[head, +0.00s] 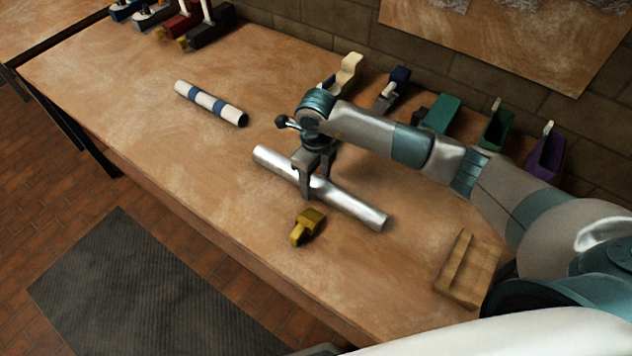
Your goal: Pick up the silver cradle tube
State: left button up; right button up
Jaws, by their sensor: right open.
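The silver tube (352,208) lies on the wooden workbench (230,170), running slantwise from upper left to lower right. My right gripper (311,192) is over the middle of the tube, pointing down, with its fingers apart. The fingers appear to be around or just above the tube; I cannot tell whether they touch it. The gripper hides a small part of the tube's middle. My left gripper is not in view.
A white and blue banded tube (211,103) lies to the left. A yellow block-like piece (307,226) sits close in front of the silver tube. A wooden block (468,268) is at the right. The bench's left middle is clear.

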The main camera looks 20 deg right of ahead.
jog(key=shift+c, duration=0.3)
jog(key=c, duration=1.4)
jog(key=shift+o, duration=0.2)
jog(key=shift+r, duration=0.15)
